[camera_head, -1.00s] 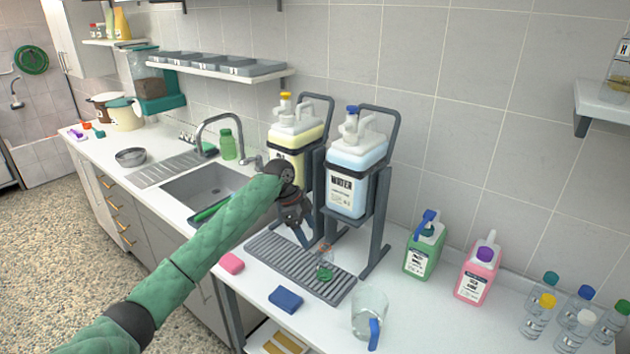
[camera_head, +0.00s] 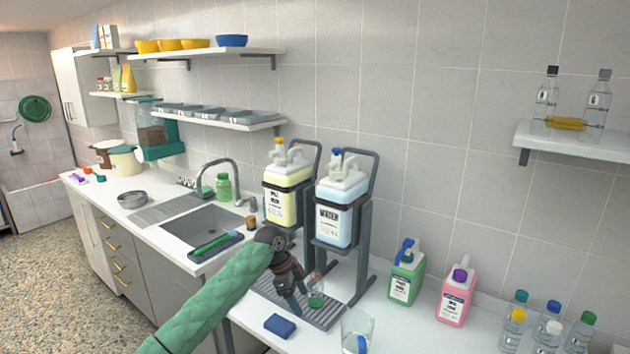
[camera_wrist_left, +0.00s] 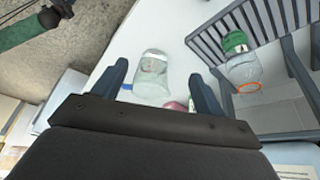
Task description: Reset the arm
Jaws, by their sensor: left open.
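My left gripper (camera_head: 297,312) is open and empty at the end of the green-sleeved arm, low in the head view, in front of the grey slatted drain mat (camera_head: 333,318). In the left wrist view its two dark fingers (camera_wrist_left: 160,80) stand wide apart. A small clear bottle with a green cap (camera_head: 316,301) shows just right of the gripper; it also appears in the left wrist view (camera_wrist_left: 240,66), outside the fingers. A clear jug with a blue handle (camera_wrist_left: 151,78) shows between the fingers, apparently farther off. My right gripper is out of view.
Yellow (camera_head: 287,197) and blue WATER (camera_head: 335,215) pump bottles stand in dark racks behind the gripper. A blue sponge (camera_head: 280,326) lies in front of the mat. Green (camera_head: 405,279) and pink (camera_head: 455,298) bottles and several capped bottles stand right. The sink (camera_head: 205,225) is left.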

